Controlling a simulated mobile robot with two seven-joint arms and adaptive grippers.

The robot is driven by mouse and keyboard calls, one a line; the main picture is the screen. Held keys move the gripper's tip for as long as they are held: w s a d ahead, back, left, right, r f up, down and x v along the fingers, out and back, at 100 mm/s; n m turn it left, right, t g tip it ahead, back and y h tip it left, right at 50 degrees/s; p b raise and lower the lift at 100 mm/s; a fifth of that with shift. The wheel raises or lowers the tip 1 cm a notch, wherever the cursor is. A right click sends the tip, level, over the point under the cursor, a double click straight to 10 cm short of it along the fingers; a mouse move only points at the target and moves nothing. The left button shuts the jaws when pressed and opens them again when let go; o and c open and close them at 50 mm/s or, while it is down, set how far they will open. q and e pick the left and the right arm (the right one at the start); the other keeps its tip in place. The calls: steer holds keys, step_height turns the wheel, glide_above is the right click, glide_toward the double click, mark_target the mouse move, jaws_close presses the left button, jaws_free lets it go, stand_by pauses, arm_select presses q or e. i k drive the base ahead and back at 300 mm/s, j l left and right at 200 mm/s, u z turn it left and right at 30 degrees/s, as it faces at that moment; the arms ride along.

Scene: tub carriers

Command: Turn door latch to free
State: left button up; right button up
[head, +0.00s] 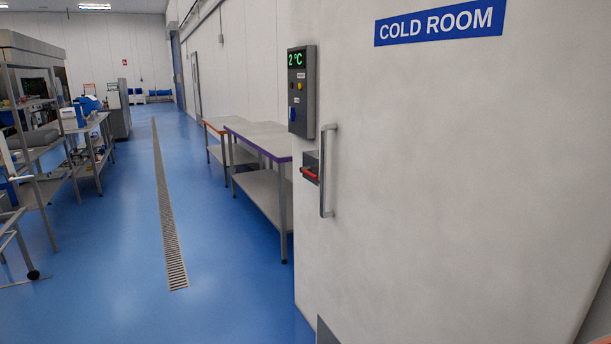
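The white cold room door (450,180) fills the right of the head view, with a blue COLD ROOM sign (440,23) near its top. A dark latch box (311,160) sits near the door's left edge. A small red latch lever (311,174) lies across it, close to level with a slight tilt. A vertical metal pull handle (327,172) stands just right of the latch. Neither of my grippers is in view.
A grey control panel (301,92) reading 2 °C is above the latch. Metal tables (262,141) stand along the wall left of the door. The blue floor (110,260) with a long drain grate (165,215) is clear. Workbenches (88,124) stand at far left.

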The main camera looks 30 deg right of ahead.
mark_target(307, 169)
steer(key=z, duration=0.55)
steer(key=i+j+z, duration=0.1)
steer(key=z, duration=0.3)
steer(key=i+j+z, duration=0.15)
steer(key=z, duration=0.25)
steer(key=i+j+z, duration=0.2)
steer(key=z, duration=0.25)
steer(key=i+j+z, duration=0.15)
steer(key=j, duration=0.15)
steer(key=i+j+z, duration=0.15)
steer(key=j, duration=0.15)
steer(key=j+z, duration=0.15)
steer(key=j, duration=0.15)
